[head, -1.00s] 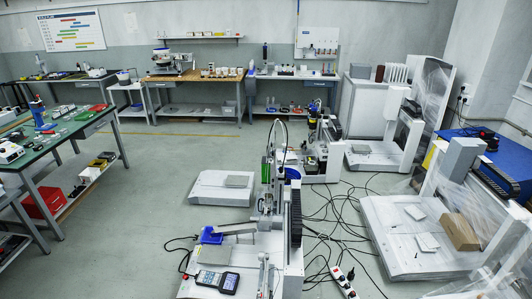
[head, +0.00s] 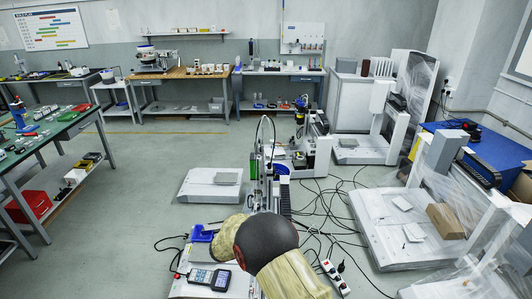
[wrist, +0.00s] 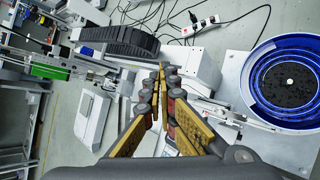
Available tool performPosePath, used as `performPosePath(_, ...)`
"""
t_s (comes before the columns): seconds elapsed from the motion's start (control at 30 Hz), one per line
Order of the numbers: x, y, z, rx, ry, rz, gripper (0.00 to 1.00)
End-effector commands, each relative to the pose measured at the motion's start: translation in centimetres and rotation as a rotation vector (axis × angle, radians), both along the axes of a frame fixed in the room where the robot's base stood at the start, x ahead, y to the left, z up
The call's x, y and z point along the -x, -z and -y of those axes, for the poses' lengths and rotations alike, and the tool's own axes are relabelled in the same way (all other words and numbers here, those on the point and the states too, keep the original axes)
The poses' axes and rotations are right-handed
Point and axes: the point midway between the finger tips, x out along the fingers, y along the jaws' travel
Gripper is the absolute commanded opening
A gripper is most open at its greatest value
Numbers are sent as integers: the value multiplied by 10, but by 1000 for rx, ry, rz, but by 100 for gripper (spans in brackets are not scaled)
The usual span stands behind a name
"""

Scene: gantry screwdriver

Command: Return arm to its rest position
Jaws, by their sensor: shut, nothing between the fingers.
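My gripper (wrist: 161,78) shows in the wrist view with its yellow-padded fingers together and nothing between them. It is in the air above the gantry machine, apart from anything I can make out below. In the head view my arm, with tan links and a dark joint, reaches over the front of the gantry screwdriver machine (head: 268,188) and hides part of it. The fingertips do not show clearly in the head view.
A round blue-rimmed feeder (wrist: 289,82) is at the right in the wrist view. A power strip (head: 335,277) and loose cables lie on the floor.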

Motion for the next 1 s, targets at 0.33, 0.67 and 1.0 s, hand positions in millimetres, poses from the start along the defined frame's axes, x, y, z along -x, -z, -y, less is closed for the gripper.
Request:
performPosePath(0.33, 53, -169, 107, -262, 405, 83, 0)
performPosePath(0.67, 156, -278, 184, -536, 747, 152, 0)
performPosePath(1.0, 285, -341, 223, -851, 1047, 218, 0)
